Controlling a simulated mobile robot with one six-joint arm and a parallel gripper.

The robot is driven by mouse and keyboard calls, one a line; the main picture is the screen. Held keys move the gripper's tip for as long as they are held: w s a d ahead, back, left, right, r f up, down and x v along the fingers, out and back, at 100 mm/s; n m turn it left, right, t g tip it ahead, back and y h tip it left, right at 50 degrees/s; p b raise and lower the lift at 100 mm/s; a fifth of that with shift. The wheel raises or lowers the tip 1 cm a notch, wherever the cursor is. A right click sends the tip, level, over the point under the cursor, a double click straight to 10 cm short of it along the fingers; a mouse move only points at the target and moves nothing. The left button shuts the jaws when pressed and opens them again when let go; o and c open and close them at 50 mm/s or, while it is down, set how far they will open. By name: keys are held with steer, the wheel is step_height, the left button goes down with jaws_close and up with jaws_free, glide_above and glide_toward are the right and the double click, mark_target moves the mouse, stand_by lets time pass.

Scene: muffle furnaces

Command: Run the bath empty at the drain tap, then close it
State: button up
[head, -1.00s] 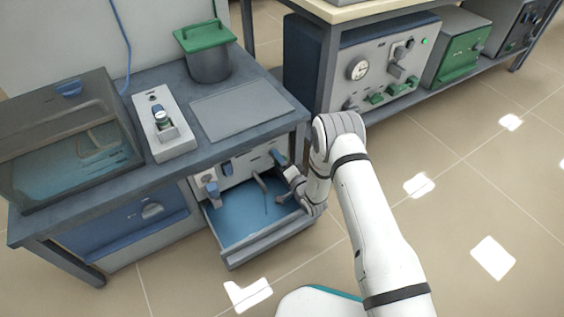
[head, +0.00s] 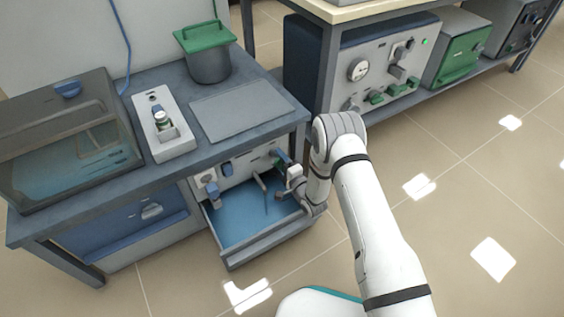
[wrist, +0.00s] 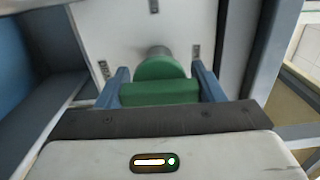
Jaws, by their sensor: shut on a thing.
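A green tap handle (wrist: 160,92) sits between my gripper's two blue fingers in the wrist view. My gripper (wrist: 162,78) is shut on it, in front of a pale panel with small label plates. In the head view my gripper (head: 286,170) is at the right end of that panel under the bench; a little green shows there, and the tap's outlet is hidden. The bath (head: 70,132) is a clear-walled tank at the left of the bench top. It holds bluish liquid, with dark streaks near the front; its exact level is hard to tell.
A blue-floored open tray (head: 236,222) juts out under the panel, below my gripper. Blue-handled taps (head: 211,188) are on the panel to the left. A green-lidded pot (head: 208,60) and a white control box (head: 163,125) stand on the bench. The floor at right is clear.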

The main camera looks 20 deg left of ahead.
steer(key=shift+a, duration=0.15)
steer(key=o, duration=1)
steer(key=shift+p+v, duration=1.4)
steer(key=shift+v, duration=2.6)
